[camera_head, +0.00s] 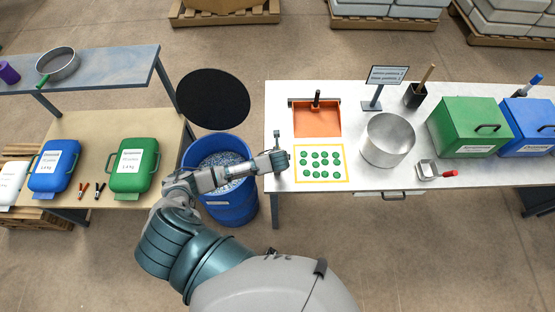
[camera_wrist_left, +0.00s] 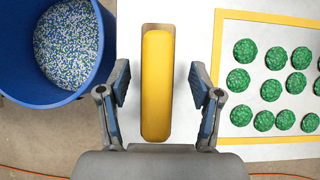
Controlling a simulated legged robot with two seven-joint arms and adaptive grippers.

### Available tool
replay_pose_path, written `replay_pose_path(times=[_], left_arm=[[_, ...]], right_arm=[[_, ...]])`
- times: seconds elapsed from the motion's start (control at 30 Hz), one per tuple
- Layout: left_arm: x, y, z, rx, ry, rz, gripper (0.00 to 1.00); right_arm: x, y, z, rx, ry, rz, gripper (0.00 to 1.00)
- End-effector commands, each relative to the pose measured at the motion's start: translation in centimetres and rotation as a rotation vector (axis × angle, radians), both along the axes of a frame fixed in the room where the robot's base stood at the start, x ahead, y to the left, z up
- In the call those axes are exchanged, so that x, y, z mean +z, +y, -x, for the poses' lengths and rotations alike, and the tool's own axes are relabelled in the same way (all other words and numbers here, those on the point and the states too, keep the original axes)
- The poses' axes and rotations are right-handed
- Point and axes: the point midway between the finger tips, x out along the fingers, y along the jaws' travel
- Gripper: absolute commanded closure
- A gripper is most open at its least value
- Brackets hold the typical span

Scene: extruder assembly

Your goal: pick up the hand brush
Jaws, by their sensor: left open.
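The hand brush appears to be the long yellow piece with a brown edge (camera_wrist_left: 156,88) in the left wrist view. It lies lengthwise on the white table between the fingers of my left gripper (camera_wrist_left: 160,82). The fingers are open, with a gap on each side of the yellow piece. In the head view my left gripper (camera_head: 281,160) is over the table's left edge, beside the yellow-framed sheet, and the brush is hidden behind it. My right gripper is not in view.
A blue drum of granules (camera_head: 232,205) stands left of the white table (camera_head: 345,92). Green discs on a yellow-framed sheet (camera_head: 320,178) lie to the right. An orange tray (camera_head: 316,124) and a metal pot (camera_head: 388,140) stand farther along.

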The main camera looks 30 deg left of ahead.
Motion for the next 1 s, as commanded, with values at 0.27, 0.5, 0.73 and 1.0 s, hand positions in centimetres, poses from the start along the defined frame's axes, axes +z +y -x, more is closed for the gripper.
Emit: replay_pose_path(times=[0.27, 0.5, 0.73, 1.0], left_arm=[[-1.4, 0.6, -0.8, 0.001, -0.002, 0.001, 0.35], [-1.3, 0.6, -0.8, 0.001, -0.001, 0.0, 0.7], [-1.3, 0.5, -0.8, 0.001, -0.001, 0.0, 1.0], [-0.9, 0.6, -0.8, 0.001, -0.003, 0.001, 1.0]], right_arm=[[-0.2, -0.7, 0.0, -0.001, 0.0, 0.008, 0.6], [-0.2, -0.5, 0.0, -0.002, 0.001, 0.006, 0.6], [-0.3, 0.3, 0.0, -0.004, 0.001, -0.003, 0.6], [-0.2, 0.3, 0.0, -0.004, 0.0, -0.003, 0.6]])
